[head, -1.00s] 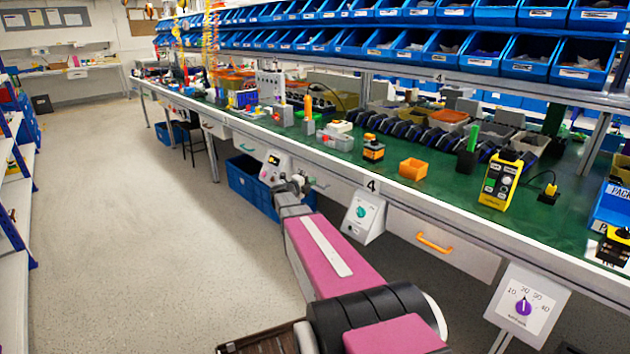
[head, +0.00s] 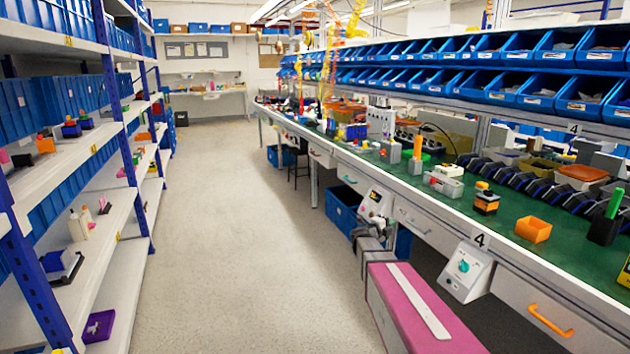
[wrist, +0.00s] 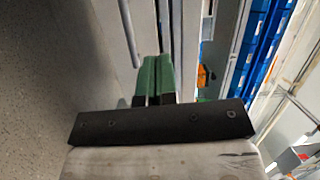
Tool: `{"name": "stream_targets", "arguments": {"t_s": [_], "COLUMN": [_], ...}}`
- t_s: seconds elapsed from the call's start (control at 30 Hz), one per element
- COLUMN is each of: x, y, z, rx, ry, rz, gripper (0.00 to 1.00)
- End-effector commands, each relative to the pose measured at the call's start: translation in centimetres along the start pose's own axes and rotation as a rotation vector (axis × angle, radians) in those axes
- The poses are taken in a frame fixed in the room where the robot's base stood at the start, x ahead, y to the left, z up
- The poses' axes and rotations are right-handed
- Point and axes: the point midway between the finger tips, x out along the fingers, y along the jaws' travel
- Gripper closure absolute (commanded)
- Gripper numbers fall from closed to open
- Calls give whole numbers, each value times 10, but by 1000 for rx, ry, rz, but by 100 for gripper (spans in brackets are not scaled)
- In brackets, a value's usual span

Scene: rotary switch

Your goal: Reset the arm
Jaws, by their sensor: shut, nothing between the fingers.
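My arm, with a pink link, reaches forward at the lower right of the head view. My gripper shows in the wrist view (wrist: 154,80), with its two green fingers together and nothing between them. In the head view the arm's end is near the bench front, in front of the drawers, and its fingers are hard to make out. A panel with a teal rotary knob (head: 465,268) hangs at the bench front, to the right of the arm's end. Another panel (head: 374,205) hangs farther off, close behind the arm's end.
The green-topped bench (head: 450,201) runs along the right, with blue bins (head: 535,84) above and an orange drawer handle (head: 550,320) below. Shelving (head: 110,209) stands at the left. The grey floor (head: 240,230) between them is clear.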

Motion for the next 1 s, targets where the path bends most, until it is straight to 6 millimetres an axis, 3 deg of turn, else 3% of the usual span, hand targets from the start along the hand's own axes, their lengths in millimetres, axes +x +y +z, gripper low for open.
{"name": "stream_targets", "arguments": {"t_s": [0.27, 0.4, 0.57, 0.77, 1.0], "x": [-54, -96, -149, -213, -274], "y": [-9, 2, 26, 67, 111], "z": [45, 61, 61, 30, -50], "rx": [-270, -457, -695, -1024, -1435], "ry": [-506, -771, -1053, -1373, -1690], "rz": [-64, -75, -58, 15, 205], "gripper": [100, 100, 100, 100, 100]}}
